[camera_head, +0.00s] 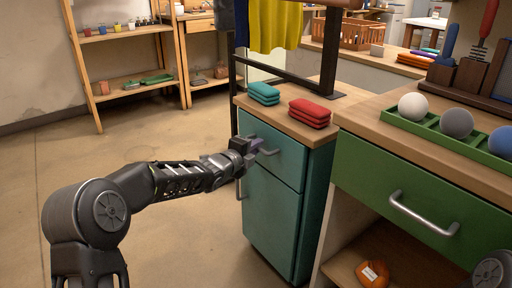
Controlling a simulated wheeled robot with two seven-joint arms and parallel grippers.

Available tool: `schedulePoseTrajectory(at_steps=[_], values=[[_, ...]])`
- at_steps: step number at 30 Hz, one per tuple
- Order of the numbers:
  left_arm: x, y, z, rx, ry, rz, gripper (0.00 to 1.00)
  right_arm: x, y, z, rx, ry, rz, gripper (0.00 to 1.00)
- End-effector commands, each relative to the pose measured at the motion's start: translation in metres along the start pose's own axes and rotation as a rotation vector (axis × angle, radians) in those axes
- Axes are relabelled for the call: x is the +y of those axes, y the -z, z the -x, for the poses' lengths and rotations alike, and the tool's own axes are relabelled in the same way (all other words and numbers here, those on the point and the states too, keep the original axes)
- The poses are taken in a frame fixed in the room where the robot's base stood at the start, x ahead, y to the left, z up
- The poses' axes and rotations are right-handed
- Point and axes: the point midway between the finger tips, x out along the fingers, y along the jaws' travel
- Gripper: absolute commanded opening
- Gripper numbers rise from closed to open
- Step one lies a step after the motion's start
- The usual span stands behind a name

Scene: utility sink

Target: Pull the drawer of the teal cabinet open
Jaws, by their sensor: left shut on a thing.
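The teal cabinet (273,217) stands in the middle, with a drawer (284,157) at its top and a door below. The drawer looks closed or nearly so, its front about level with the door. The drawer's metal handle (269,152) shows in part. My left gripper (254,147) is at this handle and shut on it, and its fingers hide the handle's left end. The door's handle (239,189) is just below the gripper. Only a piece of my right arm shows at the lower right corner; its gripper is out of view.
Teal cloths (263,93) and red cloths (310,112) lie stacked on the cabinet top. A green-drawered counter (424,205) stands close at the right, bearing a green tray (440,136) of balls. The floor (185,235) left of the cabinet is clear.

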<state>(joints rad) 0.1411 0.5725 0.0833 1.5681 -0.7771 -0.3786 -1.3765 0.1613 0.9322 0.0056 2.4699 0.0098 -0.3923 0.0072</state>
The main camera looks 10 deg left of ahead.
Motion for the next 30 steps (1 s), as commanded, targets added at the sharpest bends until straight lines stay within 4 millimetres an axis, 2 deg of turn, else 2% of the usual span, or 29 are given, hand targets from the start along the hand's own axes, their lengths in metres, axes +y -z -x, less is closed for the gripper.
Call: schedulePoseTrajectory(at_steps=[11, 17, 23, 30], values=[[0.002, 0.0, 0.001, 0.0, -0.004, 0.0, 0.0, 0.0, 0.0, 0.0, 0.0, 0.0, 0.0, 0.36], [0.004, -0.004, 0.009, -0.001, -0.005, 0.0, 0.0, 0.0, 0.0, 0.0, 0.0, 0.0, 0.0, 0.36], [0.009, -0.015, 0.033, -0.003, -0.005, 0.0, 0.0, 0.0, 0.0, -0.001, 0.0, 0.0, 0.0, 0.36], [0.019, -0.035, 0.083, -0.004, -0.006, 0.0, 0.0, -0.001, 0.0, 0.002, -0.001, 0.0, 0.0, 0.36]])
